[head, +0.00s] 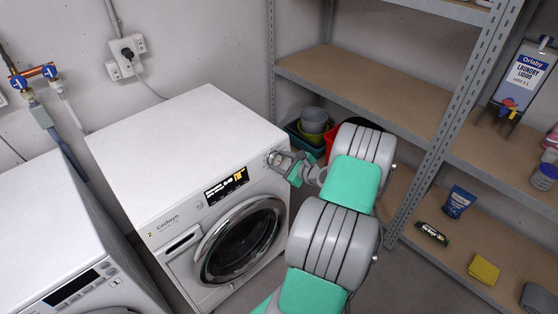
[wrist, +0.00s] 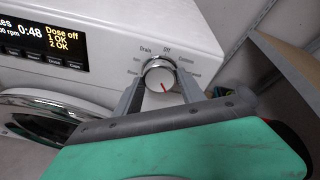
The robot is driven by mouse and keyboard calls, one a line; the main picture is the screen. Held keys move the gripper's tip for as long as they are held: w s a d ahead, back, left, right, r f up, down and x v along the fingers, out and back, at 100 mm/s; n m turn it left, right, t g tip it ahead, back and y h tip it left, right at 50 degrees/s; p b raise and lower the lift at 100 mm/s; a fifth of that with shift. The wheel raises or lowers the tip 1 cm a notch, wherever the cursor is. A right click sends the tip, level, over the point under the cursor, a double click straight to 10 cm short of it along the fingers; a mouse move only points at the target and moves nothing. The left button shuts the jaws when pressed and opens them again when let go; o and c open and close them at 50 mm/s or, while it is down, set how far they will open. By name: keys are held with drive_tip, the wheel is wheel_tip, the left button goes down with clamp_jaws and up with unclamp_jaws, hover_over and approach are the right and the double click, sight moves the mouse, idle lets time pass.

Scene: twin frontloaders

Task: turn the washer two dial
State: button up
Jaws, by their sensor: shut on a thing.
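Washer two (head: 180,150) is the white front-loader marked "2" in the middle of the head view. Its dial (wrist: 160,76) is a round silver knob with a red pointer line, on the right end of the front panel. The red line points down and slightly right, away from the "Off" label above the knob. My gripper (wrist: 158,88) has one finger on each side of the dial and is shut on it.
Washer two's lit display (wrist: 43,38) reads 0:48 and "Dose off". Its round door (head: 240,240) is closed below the panel. Another white machine (head: 50,235) stands at the left. Metal shelving (head: 440,130) stands close on the right, with buckets (head: 314,121) beside the washer.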

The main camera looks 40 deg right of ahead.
drive_tip(key=shift+m, duration=0.3)
drive_tip(key=o, duration=1.4)
drive_tip(key=v, duration=0.7)
drive_tip(key=shift+s+d+r, duration=0.1)
drive_tip(key=shift+s+r, duration=0.05)
drive_tip(key=shift+s, duration=0.2)
